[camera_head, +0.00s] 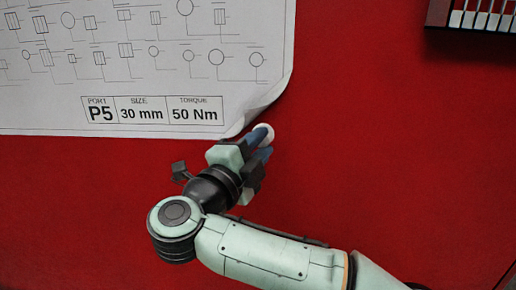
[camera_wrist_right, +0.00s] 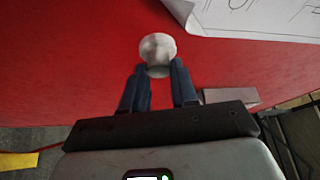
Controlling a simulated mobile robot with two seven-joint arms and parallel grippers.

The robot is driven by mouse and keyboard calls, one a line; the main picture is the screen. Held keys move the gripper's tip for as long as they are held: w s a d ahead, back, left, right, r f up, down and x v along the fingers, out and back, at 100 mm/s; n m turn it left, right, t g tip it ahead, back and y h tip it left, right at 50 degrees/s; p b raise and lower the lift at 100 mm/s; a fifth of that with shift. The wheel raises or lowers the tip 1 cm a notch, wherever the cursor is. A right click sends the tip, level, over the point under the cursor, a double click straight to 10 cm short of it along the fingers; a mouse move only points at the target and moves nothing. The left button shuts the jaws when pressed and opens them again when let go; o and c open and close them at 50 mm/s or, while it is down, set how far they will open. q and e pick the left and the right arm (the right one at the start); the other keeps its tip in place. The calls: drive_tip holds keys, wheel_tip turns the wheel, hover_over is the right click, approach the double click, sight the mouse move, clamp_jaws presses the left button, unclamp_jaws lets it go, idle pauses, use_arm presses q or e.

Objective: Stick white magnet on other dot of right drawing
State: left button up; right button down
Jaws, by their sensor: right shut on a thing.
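The drawing (camera_head: 140,60) is a large white sheet at the upper left of the head view, with its lower right corner curled up. Part of it also shows at the top right of the right wrist view (camera_wrist_right: 260,20). My right gripper (camera_head: 264,141) is just below the curled corner. It is shut on a round white magnet (camera_wrist_right: 157,50), held between its blue fingertips. In the head view only the edge of the magnet (camera_head: 267,130) shows past the fingers. I see no dot clearly on the visible part of the sheet. My left gripper is not in view.
A dark red rack (camera_head: 475,14) with several pale pieces is at the top right. A yellow piece (camera_wrist_right: 18,160) lies at the lower left of the wrist view.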

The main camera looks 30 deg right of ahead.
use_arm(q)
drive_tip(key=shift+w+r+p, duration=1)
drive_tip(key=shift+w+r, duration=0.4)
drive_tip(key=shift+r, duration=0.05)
use_arm(e)
drive_tip(key=w+d, duration=0.4)
drive_tip(key=w, duration=0.2)
drive_tip(key=shift+w, duration=0.35)
drive_tip(key=c, duration=0.8)
unclamp_jaws()
